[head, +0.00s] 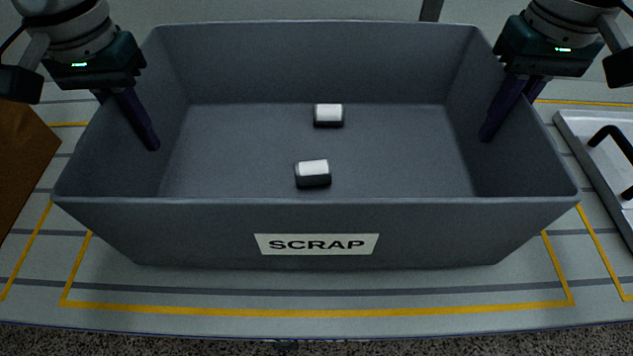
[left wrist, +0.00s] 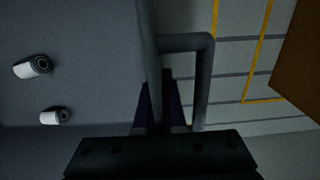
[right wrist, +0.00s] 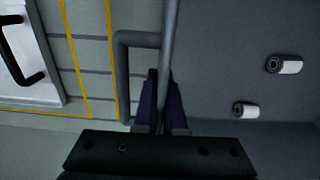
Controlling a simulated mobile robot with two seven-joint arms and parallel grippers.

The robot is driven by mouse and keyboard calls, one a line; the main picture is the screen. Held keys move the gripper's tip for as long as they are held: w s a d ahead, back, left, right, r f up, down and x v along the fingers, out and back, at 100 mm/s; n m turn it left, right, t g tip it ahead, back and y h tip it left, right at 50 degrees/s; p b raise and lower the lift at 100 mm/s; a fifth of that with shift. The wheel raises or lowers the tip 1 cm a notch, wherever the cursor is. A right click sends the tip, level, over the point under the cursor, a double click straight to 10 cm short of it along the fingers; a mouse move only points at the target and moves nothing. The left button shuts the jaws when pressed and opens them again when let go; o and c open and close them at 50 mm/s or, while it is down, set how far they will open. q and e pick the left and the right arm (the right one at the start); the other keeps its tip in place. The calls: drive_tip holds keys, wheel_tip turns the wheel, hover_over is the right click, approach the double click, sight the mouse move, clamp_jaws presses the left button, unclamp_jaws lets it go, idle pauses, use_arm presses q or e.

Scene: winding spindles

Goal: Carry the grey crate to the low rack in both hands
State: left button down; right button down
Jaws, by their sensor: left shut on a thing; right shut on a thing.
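The grey crate (head: 200,225) with a "SCRAP" label (head: 316,244) fills the middle of the head view. Two small white-and-dark rolls lie on its floor, one nearer (head: 313,174) and one further back (head: 328,115). My left gripper (head: 140,125) is shut at the crate's left end, one finger inside the wall. In the left wrist view its fingers lie at the wall beside a grey side handle (left wrist: 203,85). My right gripper (head: 500,110) is shut at the right end in the same way, beside the other handle (right wrist: 123,80). The low rack cannot be made out.
A brown box (head: 22,150) stands at the left. A white tray with black handles (head: 590,150) lies at the right, close to the crate. Yellow lines mark the pale surface, which is clear in front of the crate.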

use_arm(q)
drive_tip(key=shift+f+b, duration=0.55)
drive_tip(key=shift+f, duration=0.2)
use_arm(e)
drive_tip(key=shift+f, duration=0.7)
use_arm(q)
drive_tip(key=c, duration=1)
unclamp_jaws()
drive_tip(key=shift+w, duration=0.1)
use_arm(e)
drive_tip(key=c, duration=1)
unclamp_jaws()
use_arm(q)
drive_tip(key=shift+r, duration=0.1)
wheel_tip(320, 180, up, 12)
drive_tip(key=shift+f, duration=0.15)
use_arm(e)
drive_tip(key=shift+w+r, duration=0.1)
drive_tip(key=shift+r, duration=0.15)
wheel_tip(320, 180, up, 12)
drive_tip(key=shift+f, duration=0.2)
